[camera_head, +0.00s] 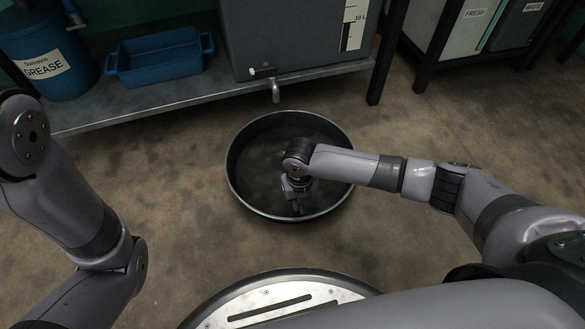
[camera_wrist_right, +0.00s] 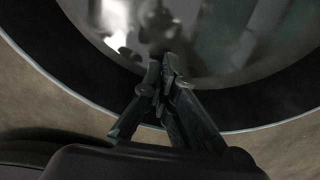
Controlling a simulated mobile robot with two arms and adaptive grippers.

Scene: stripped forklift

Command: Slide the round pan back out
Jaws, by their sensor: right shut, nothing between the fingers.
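The round pan (camera_head: 250,205) is a dark, wide, shallow pan on the floor in the middle of the head view. Its back edge lies close below the tap (camera_head: 275,92) of the grey tank. My right gripper (camera_head: 298,207) points down over the front part of the pan, inside its rim in the picture. In the right wrist view the pan (camera_wrist_right: 215,45) fills the upper part with a shiny inside, and the gripper (camera_wrist_right: 165,75) is shut with nothing between its fingers. I cannot tell whether the fingertips touch the pan. My left gripper is out of view.
The grey tank (camera_head: 290,35) stands on a low metal shelf (camera_head: 150,105) with a blue tray (camera_head: 160,57) and a blue grease drum (camera_head: 52,65). A dark shelf leg (camera_head: 382,70) stands right of the tap. The floor left and right of the pan is bare.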

